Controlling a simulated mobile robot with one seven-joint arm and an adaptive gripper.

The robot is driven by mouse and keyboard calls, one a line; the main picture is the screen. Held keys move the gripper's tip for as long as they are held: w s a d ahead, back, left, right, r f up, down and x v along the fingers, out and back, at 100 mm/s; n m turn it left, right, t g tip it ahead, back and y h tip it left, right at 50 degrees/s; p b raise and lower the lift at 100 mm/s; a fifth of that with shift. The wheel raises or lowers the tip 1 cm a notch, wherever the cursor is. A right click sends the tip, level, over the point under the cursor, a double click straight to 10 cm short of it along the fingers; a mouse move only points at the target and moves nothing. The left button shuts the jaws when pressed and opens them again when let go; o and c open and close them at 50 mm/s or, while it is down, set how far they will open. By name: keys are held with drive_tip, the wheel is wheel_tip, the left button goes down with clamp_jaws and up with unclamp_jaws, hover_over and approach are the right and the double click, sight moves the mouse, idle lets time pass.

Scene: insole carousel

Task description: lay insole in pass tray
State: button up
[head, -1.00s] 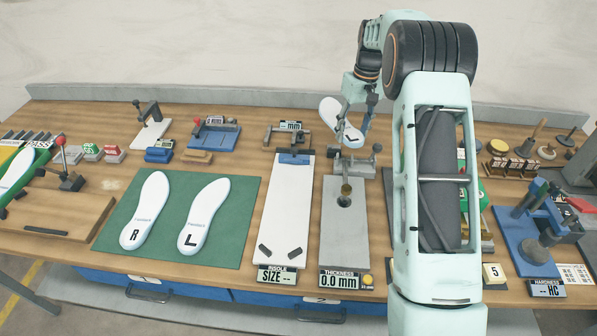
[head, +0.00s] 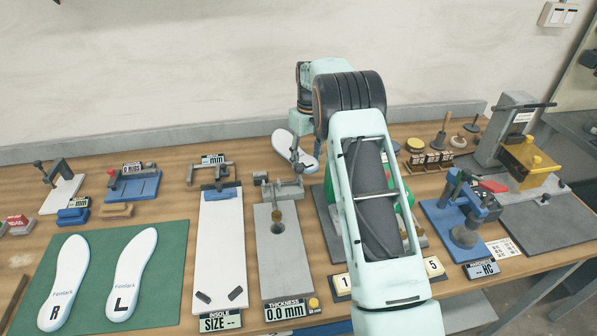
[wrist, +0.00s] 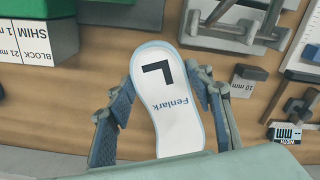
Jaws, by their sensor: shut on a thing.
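A white insole marked L (head: 283,143) is held above the back of the bench, behind the thickness gauge, in the head view. My gripper (wrist: 163,97) is shut on it, with a blue-padded finger at each long edge in the wrist view. The held insole (wrist: 168,115) shows its printed face, with a dark L and the word Fenlark; its lower end is hidden behind my gripper. In the head view my arm partly covers the gripper. The pass tray is out of view in both current views.
A green mat (head: 175,262) at the left holds insoles R (head: 66,275) and L (head: 133,270). The size board (head: 218,255) and thickness gauge (head: 270,262) stand mid-bench. A blue hardness tester (head: 450,225) and a grey machine with a yellow block (head: 530,158) stand at right.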

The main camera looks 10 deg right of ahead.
drive_tip(key=shift+f, duration=2.55)
drive_tip(key=o, duration=1.2)
